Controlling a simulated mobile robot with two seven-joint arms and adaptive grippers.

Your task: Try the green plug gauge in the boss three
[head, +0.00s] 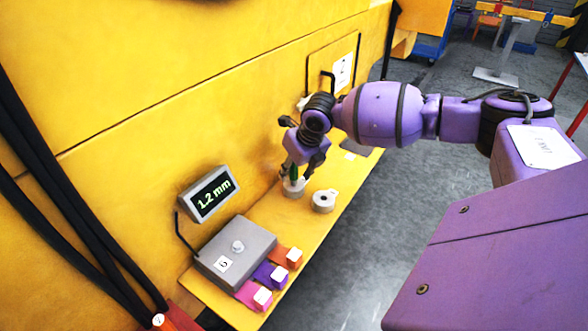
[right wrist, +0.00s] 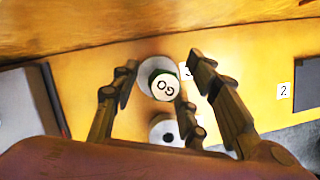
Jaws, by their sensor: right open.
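The green plug gauge (right wrist: 164,87) shows its white "GO" end and a green rim in the right wrist view. It stands at a round grey boss (right wrist: 146,53) beside a partly hidden label that looks like "3". I cannot tell how deep it sits in the bore. In the head view the same boss (head: 292,192) is under my right gripper (head: 298,174), with a bit of the green gauge between the fingers. My right gripper is open, with its fingers (right wrist: 155,95) around the gauge and apart from it. My left gripper is not in view.
A second grey boss (head: 324,201) stands close by, with its dark bore visible in the right wrist view (right wrist: 165,133). A grey box (head: 236,255), coloured blocks (head: 272,275) and a display reading 1.2 mm (head: 209,193) are nearer. A yellow wall rises at the left.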

